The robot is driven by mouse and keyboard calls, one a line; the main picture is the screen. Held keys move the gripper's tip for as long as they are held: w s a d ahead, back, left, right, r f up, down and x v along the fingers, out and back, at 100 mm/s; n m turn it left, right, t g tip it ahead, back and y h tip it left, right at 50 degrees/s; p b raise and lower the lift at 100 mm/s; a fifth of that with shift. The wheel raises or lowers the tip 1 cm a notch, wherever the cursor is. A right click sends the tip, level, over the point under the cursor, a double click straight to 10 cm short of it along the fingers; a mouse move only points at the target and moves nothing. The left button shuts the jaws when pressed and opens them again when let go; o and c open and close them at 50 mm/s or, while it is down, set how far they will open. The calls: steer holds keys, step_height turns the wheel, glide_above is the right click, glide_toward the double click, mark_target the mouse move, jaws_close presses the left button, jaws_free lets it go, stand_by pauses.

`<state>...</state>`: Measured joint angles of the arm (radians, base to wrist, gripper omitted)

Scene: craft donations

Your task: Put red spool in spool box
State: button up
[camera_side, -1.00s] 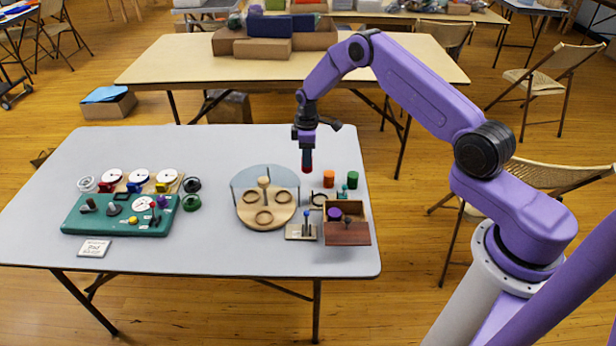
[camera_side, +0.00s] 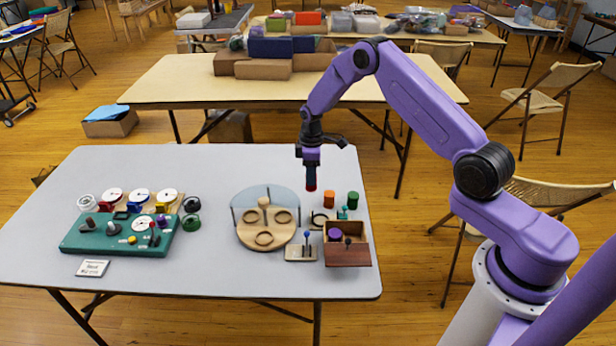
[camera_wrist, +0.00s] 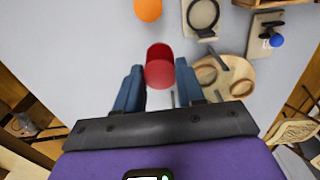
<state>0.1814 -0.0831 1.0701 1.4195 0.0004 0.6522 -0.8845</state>
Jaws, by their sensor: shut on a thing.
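The red spool (camera_wrist: 159,66) is between the two fingers of my gripper (camera_wrist: 160,85) in the wrist view. In the side view my gripper (camera_side: 311,178) is shut on the red spool (camera_side: 311,186), holding it above the table's back right part. The spool box (camera_side: 359,232) is a small wooden box at the table's right end. A purple spool (camera_side: 335,235) lies in its left part. A brown board (camera_side: 347,255) is at its front, with a dark knob near its back edge.
An orange spool (camera_side: 329,199) and a green spool (camera_side: 353,199) stand behind the box. A small blue-knobbed lever plate (camera_side: 301,253) is left of the box. A round wooden stand with a clear screen (camera_side: 265,225) stands further left, then a green panel (camera_side: 118,242). The table's back middle is clear.

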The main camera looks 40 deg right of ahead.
steer(key=s+a, duration=0.3)
steer(key=s, duration=1.7)
steer(key=shift+f, duration=0.25)
steer(key=shift+s+a+f, duration=0.1)
steer(key=shift+f, duration=2.05)
stand_by(0.3)
steer(key=o, duration=0.9)
steer(key=shift+w+r, duration=0.2)
steer(key=shift+r, duration=0.25)
steer(key=shift+s+r, duration=0.2)
steer(key=shift+r, duration=3.15)
